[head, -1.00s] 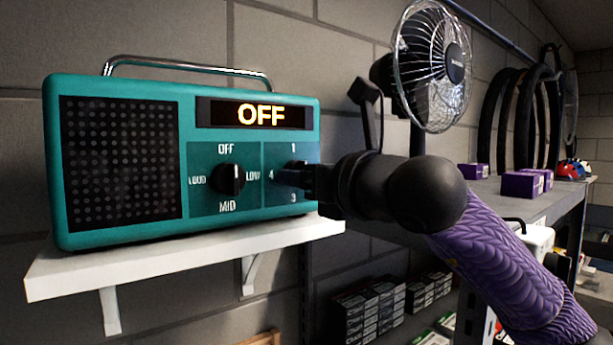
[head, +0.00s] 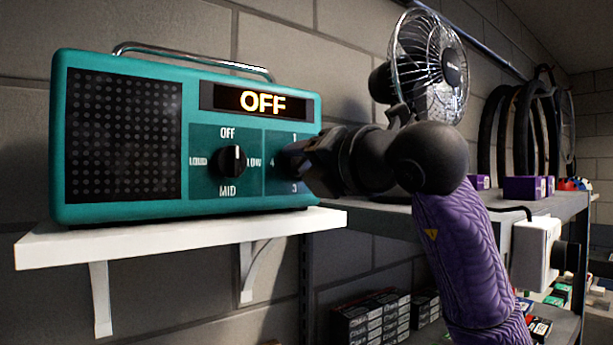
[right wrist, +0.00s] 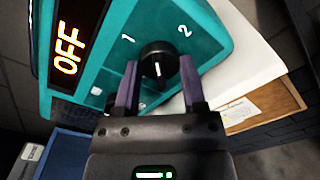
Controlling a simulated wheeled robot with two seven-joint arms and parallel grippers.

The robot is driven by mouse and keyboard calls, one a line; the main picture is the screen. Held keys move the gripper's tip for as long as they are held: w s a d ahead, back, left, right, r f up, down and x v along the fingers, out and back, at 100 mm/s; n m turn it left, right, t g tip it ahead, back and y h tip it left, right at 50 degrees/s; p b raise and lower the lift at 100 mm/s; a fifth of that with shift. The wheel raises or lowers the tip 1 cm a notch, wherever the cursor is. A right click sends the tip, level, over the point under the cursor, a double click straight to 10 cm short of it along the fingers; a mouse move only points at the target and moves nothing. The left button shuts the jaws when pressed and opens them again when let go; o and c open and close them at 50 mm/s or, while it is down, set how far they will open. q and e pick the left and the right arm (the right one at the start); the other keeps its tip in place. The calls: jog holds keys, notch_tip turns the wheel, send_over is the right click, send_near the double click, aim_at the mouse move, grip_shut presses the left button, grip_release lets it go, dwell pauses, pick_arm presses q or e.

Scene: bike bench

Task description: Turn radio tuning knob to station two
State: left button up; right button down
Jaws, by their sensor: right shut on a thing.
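The teal radio (head: 190,210) stands on a white wall shelf, its display (head: 262,101) reading OFF. My right gripper (head: 292,160) covers the tuning knob in the head view. In the right wrist view, the two fingers of my right gripper (right wrist: 161,84) are shut on the round black tuning knob (right wrist: 157,58), one on each side. The labels 1 (right wrist: 127,39) and 2 (right wrist: 184,31) show beyond the knob. A white mark shows on the knob's face, but I cannot tell which station it points to. My left gripper is not in view.
The volume knob (head: 233,160), marked OFF, LOW, MID and LOUD, sits close left of my right gripper. The white shelf (head: 180,238) lies below the radio. A fan (head: 430,65) and purple boxes (head: 524,187) stand behind my right arm.

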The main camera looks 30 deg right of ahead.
jog(key=m+b, duration=0.1)
jog(key=m, duration=0.3)
jog(key=shift+m, duration=0.3)
jog(key=shift+m+b, duration=0.9)
jog(key=shift+m, duration=1.6)
jog(key=shift+c, duration=0.8)
grip_release()
jog(key=s+b, duration=0.3)
jog(key=s, duration=0.7)
jog(key=shift+d, duration=0.4)
